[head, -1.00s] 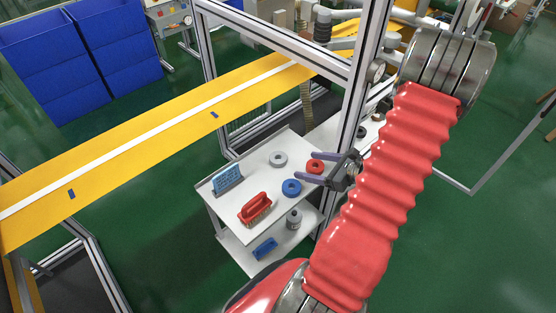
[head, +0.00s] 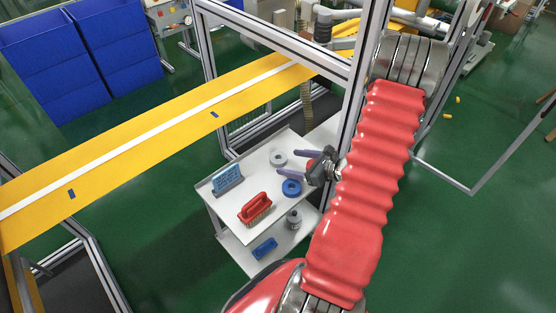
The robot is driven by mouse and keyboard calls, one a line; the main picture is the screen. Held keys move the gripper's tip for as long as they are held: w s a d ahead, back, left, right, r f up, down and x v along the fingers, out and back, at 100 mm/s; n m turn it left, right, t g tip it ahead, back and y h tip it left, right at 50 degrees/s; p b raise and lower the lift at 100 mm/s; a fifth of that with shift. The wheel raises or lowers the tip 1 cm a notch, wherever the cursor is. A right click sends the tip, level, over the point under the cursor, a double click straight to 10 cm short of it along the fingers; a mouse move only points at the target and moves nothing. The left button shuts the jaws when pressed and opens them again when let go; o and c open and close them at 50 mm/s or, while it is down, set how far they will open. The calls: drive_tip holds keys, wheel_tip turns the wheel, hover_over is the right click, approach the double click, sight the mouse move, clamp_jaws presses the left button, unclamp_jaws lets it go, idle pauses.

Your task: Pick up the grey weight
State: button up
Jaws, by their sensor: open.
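A grey ring-shaped weight (head: 278,158) lies flat near the back of the white trolley's top shelf (head: 232,208) in the head view. My gripper (head: 305,163) is open and empty, its two purple-grey fingers pointing left towards the grey ring. The ring shows to the left of the fingertips, with a small gap in the picture. The height of the fingers above the shelf is hard to tell. My gripper largely hides a red ring.
A blue ring (head: 292,188) lies just below my fingers in the picture. A red-handled brush (head: 255,209) and a blue holder (head: 227,179) are on the top shelf. A grey cylindrical item (head: 294,219) is lower down. A metal frame post (head: 358,85) rises close beside my arm.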

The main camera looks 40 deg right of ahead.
sight(282, 159)
drive_tip(key=shift+r+x, duration=0.2)
drive_tip(key=shift+x, duration=2.4)
drive_tip(key=shift+w+d, duration=0.15)
drive_tip(key=c, duration=1.5)
